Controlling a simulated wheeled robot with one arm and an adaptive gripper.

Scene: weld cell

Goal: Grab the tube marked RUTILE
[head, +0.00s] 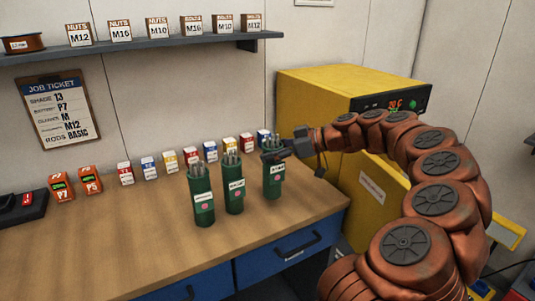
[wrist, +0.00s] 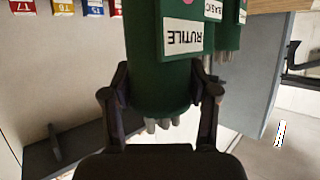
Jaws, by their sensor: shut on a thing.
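The RUTILE tube (wrist: 158,70) is a dark green holder with a white label and grey rod ends at its top. The wrist view shows it upside down, with the word RUTILE readable. My gripper (wrist: 163,90) has a finger on either side of the tube near its rod end and is shut on it. In the head view this is the rightmost green tube (head: 273,180), upright at the bench's right end, with my gripper (head: 275,150) at its top. I see no clear gap beneath it.
Two similar green tubes stand to its left, a middle one (head: 233,195) and a left one (head: 203,205). The wrist view shows a BASIC label (wrist: 213,9) close by. Small coloured boxes (head: 169,161) line the wall behind. A yellow cabinet (head: 330,110) stands right. The bench front (head: 120,245) is clear.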

